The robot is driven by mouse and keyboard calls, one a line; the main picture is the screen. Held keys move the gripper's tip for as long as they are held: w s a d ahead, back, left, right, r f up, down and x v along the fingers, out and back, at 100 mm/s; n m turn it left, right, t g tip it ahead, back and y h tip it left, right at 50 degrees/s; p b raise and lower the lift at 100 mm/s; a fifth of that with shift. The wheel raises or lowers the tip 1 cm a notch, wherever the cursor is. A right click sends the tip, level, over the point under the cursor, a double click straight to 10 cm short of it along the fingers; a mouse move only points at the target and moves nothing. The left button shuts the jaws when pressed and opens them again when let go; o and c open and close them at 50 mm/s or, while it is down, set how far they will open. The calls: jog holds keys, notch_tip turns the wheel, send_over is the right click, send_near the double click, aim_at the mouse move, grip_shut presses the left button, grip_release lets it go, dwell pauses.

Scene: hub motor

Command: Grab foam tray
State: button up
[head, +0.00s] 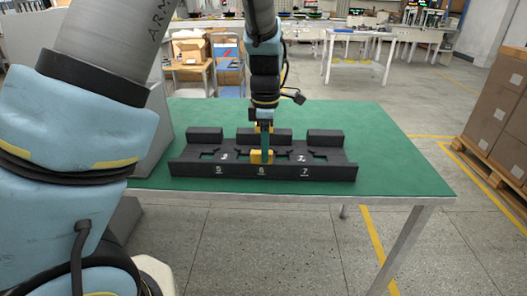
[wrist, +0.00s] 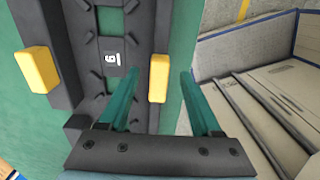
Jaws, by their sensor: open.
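The black foam tray (head: 335,172) lies on the green table top, with the white numbers 5, 6 and 7 on its front. Yellow blocks sit on its front and rear sides in the middle; the front block (head: 256,157) is by the number 6. In the wrist view, the tray (wrist: 62,22) runs up the picture, with one yellow block (wrist: 38,70) at left and the other (wrist: 159,80) at right. My gripper (wrist: 158,74) is open, its teal fingers on either side of the right block with gaps. In the head view, my gripper (head: 265,152) reaches down at the front block.
The green table (head: 400,170) is clear around the tray, with its front edge close by. Cardboard boxes (head: 495,115) stand on a pallet at the right. In the wrist view, an open container with cardboard pieces (wrist: 265,100) shows at the right.

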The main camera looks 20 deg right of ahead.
jog(key=shift+w+a+f+p, duration=0.15)
jog(key=shift+f+p, duration=0.1)
jog(key=shift+f, duration=1.1)
jog(key=shift+a+f+p, duration=0.1)
jog(key=shift+f+p, duration=0.15)
jog(key=shift+f, duration=1.05)
grip_shut()
